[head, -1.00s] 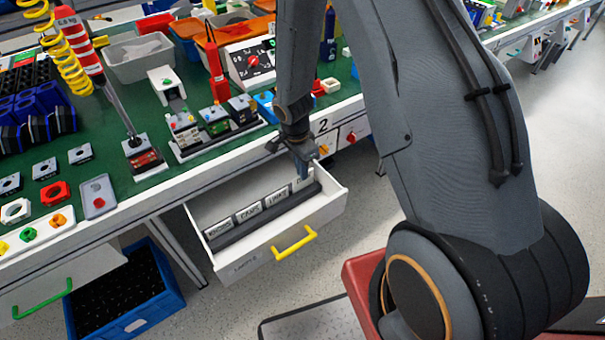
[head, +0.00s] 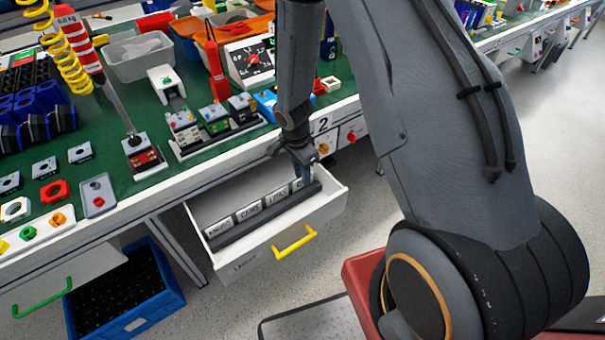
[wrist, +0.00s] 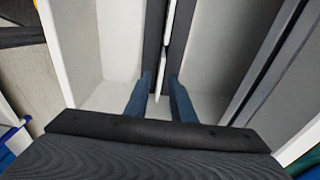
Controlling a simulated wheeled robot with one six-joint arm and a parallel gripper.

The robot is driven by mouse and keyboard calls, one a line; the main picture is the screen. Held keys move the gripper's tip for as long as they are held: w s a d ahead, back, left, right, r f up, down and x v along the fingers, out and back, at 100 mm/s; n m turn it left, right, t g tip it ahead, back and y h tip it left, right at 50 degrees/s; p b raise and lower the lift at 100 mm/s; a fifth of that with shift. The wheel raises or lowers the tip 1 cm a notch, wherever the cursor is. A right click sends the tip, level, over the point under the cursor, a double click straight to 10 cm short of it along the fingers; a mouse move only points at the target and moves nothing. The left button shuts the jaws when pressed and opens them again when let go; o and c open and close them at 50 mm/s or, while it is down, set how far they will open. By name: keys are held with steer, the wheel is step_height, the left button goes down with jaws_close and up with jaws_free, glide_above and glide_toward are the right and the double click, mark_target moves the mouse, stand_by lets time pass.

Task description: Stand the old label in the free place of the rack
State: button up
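A dark label rack (head: 262,222) lies along the open drawer (head: 230,278). White labels stand in a row in it: KNOBS (head: 220,228), CAMS (head: 249,212) and LINKS (head: 277,198). At the right end another white label (head: 297,185) stands upright in the rack, its lettering mostly hidden by my gripper (head: 304,178). In the wrist view my gripper's two blue fingers (wrist: 160,80) reach down on either side of this label's thin white edge (wrist: 157,82). Gaps show between the fingers and the label, so the gripper looks open around it.
The drawer walls stand close around the rack. The green bench top (head: 120,205) is above and behind, with switch parts and a grey bin (head: 140,58). A yellow handle (head: 294,243) is on the drawer front. A blue crate (head: 130,300) stands on the floor at left.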

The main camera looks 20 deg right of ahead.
steer(key=shift+r, duration=0.1)
step_height(320, 180, up, 11)
steer(key=a+b, duration=0.1)
steer(key=s+d+r+n+y, duration=0.1)
steer(key=s+r+n, duration=1.1)
steer(key=s, duration=0.5)
steer(key=shift+r+n, duration=0.25)
steer(key=shift+n, duration=0.95)
